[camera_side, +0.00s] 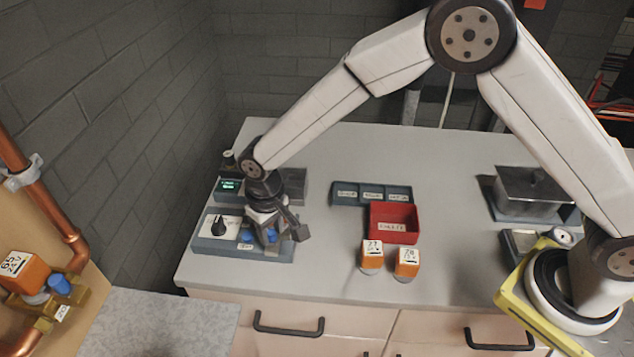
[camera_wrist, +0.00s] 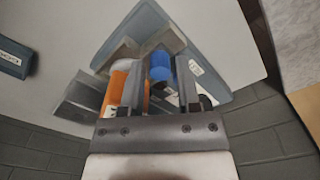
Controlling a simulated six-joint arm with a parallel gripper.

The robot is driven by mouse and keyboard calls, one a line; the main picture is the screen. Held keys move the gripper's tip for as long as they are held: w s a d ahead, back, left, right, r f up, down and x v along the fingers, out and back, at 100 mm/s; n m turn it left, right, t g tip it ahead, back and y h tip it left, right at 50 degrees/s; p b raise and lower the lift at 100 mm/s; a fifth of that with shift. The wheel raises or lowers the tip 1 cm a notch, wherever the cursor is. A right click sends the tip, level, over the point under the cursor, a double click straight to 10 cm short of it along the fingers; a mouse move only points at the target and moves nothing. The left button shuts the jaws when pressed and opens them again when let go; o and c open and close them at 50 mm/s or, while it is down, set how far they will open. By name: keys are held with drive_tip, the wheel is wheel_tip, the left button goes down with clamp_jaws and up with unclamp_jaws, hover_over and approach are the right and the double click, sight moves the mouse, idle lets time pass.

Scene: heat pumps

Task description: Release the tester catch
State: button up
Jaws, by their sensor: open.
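The tester (camera_side: 218,243) is a grey-blue box with a white panel and black dial at the left of the bench. My gripper (camera_side: 270,236) is low over its right end, pointing down. In the wrist view my gripper (camera_wrist: 164,78) is open, with a blue part (camera_wrist: 160,66) showing between its fingers. I cannot tell whether the fingers touch it, or whether it is the catch. An orange-and-white part (camera_wrist: 118,86) is left of the left finger, partly hidden. The tester's grey-blue edge (camera_wrist: 232,50) and white label lie to the right.
A red bin (camera_side: 394,236) and a grey-blue compartment tray (camera_side: 343,201) stand mid-bench. Two orange actuators (camera_side: 372,251) (camera_side: 407,260) stand in front of the red bin. A unit with a lit display (camera_side: 229,186) is behind the tester. Copper pipes (camera_side: 70,225) are at far left.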

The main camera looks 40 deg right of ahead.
clamp_jaws()
idle(1.4)
